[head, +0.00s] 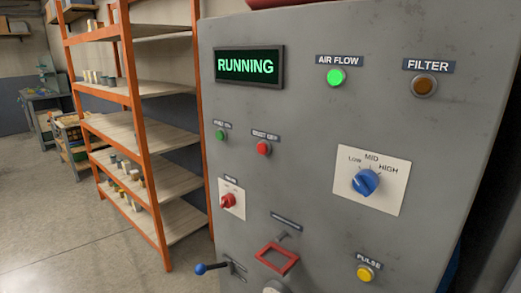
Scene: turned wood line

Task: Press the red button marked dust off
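The red button (264,148) sits on the grey control panel (310,150), left of its middle. The small label above it looks like "DUST OFF". A green button (221,135) with a similar blurred label is to its left. A display (248,66) above reads "RUNNING" in green. The green "AIR FLOW" lamp (336,77) looks lit. Neither of my grippers shows in the head view.
Other controls are a blue LOW-MID-HIGH knob (365,182), a red switch (228,201), a yellow PULSE button (366,272), a red frame (277,259) and a blue-knobbed lever (208,268). An orange shelf rack (137,120) stands left. Open floor (60,240) lies at lower left.

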